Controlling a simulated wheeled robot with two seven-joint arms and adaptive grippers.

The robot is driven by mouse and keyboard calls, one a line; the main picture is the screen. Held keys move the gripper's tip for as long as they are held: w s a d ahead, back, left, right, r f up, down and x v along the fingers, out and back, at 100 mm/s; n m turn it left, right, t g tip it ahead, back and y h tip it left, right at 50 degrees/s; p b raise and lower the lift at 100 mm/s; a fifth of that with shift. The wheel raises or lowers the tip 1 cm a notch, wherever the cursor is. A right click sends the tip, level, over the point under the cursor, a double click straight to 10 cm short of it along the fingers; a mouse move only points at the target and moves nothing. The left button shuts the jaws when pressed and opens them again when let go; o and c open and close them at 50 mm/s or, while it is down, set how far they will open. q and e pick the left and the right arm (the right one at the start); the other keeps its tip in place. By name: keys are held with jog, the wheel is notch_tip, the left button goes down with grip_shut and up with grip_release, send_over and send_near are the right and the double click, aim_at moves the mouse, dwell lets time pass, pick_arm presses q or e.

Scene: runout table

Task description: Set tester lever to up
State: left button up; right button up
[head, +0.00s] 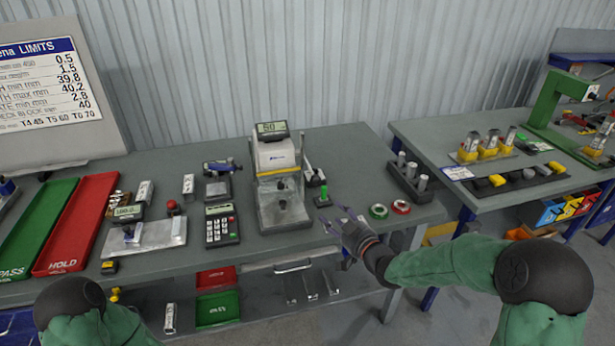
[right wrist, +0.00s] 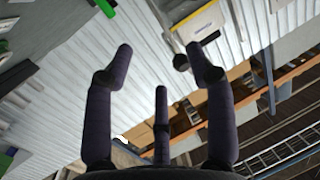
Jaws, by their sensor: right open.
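The tester (head: 272,155) is a white-and-grey machine with a small display on top, standing on the workbench in the head view. A slim light lever-like part (head: 305,150) stands along its right side, beside a small dark piece; I cannot tell its exact setting. My right gripper (head: 342,218) is right of the tester, near the bench's front edge and apart from the tester. Its fingers are spread and empty, also in the right wrist view (right wrist: 160,65). Only part of my left arm shows at the lower left; its gripper is out of view.
A green-and-black item (head: 323,198) and green and red rings (head: 389,210) lie near my right gripper. A block with metal cylinders (head: 408,182) is farther right. A calculator (head: 221,226) and red tray (head: 78,222) are left. A gap separates the second table (head: 480,132).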

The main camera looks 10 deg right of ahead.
jog(key=n+t, duration=0.1)
send_near(319, 183)
pick_arm(q)
jog(key=shift+w+a+f+b, duration=0.1)
jog(key=shift+a+f+b, duration=0.25)
jog(key=shift+f+b, duration=0.25)
pick_arm(e)
jog(key=shift+y, duration=0.3)
jog(key=x, duration=1.1)
jog(key=shift+w+f, duration=0.1)
jog(key=shift+w, duration=0.1)
pick_arm(q)
jog(key=shift+r, duration=0.1)
pick_arm(e)
grip_shut()
